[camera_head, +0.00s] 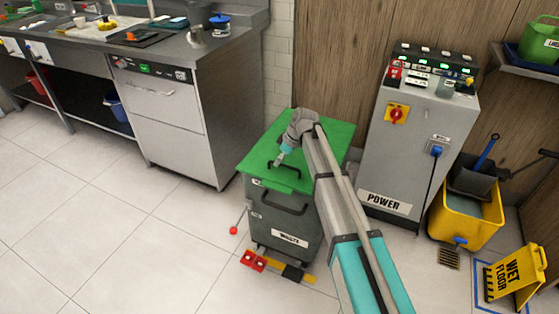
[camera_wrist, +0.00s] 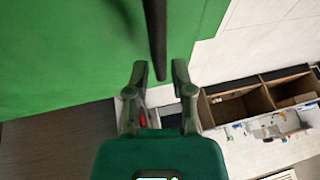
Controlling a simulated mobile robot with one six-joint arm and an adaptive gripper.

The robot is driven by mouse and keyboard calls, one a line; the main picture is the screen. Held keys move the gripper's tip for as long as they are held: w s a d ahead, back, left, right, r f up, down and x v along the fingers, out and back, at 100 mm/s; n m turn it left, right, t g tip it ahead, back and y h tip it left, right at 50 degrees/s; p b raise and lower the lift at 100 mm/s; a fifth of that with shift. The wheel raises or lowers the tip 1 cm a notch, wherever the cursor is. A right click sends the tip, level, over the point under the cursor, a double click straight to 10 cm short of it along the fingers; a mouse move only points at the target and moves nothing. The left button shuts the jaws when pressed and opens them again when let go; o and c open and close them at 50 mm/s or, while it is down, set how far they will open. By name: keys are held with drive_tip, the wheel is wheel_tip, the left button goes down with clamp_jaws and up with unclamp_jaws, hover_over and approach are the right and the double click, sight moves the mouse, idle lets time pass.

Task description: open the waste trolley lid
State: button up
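The waste trolley (camera_head: 288,222) is a grey bin with a "WASTE" label, standing in the middle of the head view. Its green lid (camera_head: 333,134) lies flat on top, shut. A dark bar handle (camera_head: 288,178) sits near the lid's front edge. My gripper (camera_head: 281,159) is low over the lid beside this handle. In the wrist view my gripper (camera_wrist: 160,70) is open, with a finger on each side of the dark handle's end (camera_wrist: 157,42). Gaps show between the handle and both fingers. The green lid (camera_wrist: 60,50) fills the left of this view.
A grey power cabinet (camera_head: 415,150) stands close on the right, before a wood wall. A steel dishwasher (camera_head: 180,120) stands to the left. A yellow mop bucket (camera_head: 465,218) and wet floor sign (camera_head: 515,277) are at right. The front-left floor is clear.

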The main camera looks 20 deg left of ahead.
clamp_jaws()
drive_tip(key=shift+r, duration=0.15)
